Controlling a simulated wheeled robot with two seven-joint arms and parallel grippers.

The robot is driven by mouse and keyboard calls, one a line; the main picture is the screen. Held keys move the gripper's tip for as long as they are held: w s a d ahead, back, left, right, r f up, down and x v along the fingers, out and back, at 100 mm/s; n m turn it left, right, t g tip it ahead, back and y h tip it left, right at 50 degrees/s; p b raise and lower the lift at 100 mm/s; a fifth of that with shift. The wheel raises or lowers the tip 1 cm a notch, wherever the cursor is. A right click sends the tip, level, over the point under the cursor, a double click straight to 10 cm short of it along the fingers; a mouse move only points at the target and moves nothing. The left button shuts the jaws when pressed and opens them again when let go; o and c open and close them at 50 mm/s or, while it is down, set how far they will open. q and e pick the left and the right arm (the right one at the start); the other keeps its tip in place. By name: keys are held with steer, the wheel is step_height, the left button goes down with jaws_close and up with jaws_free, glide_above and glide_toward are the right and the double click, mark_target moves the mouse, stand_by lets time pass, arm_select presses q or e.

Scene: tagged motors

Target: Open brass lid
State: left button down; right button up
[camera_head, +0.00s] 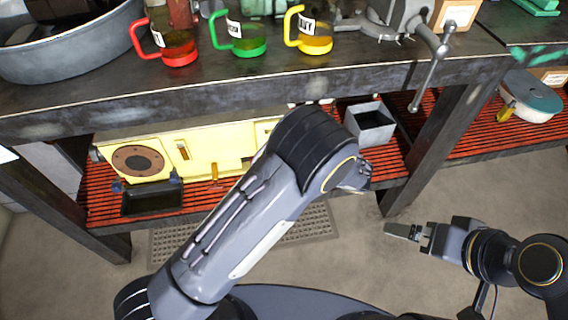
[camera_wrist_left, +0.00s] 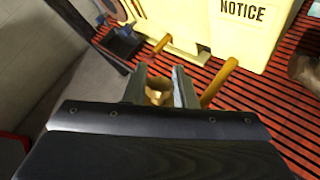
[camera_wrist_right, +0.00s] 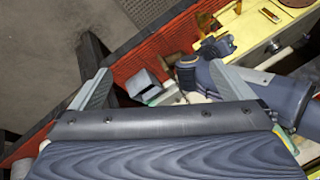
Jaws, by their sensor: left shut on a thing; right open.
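A small brass-coloured piece (camera_wrist_left: 157,92) sits between the two fingers of my left gripper (camera_wrist_left: 160,88) in the left wrist view. The gripper is shut on it, just in front of the yellow box (camera_wrist_left: 200,25) on the lower shelf. I cannot tell whether this piece is the lid or its handle. In the head view my left arm hides this gripper and the piece, as well as part of the yellow box (camera_head: 210,145). My right gripper (camera_head: 405,232) is open and empty in front of the bench; its spread fingers also show in the right wrist view (camera_wrist_right: 165,88).
The red slatted shelf (camera_head: 100,205) holds a grey bin (camera_head: 370,125) and a black tray (camera_head: 150,202). Orange-yellow bars (camera_wrist_left: 220,80) stick out near the box. Red, green and yellow mugs and a vise (camera_head: 400,18) stand on the bench top. The bench leg (camera_head: 430,155) stands near my right gripper.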

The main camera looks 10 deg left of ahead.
steer(key=shift+c, duration=0.4)
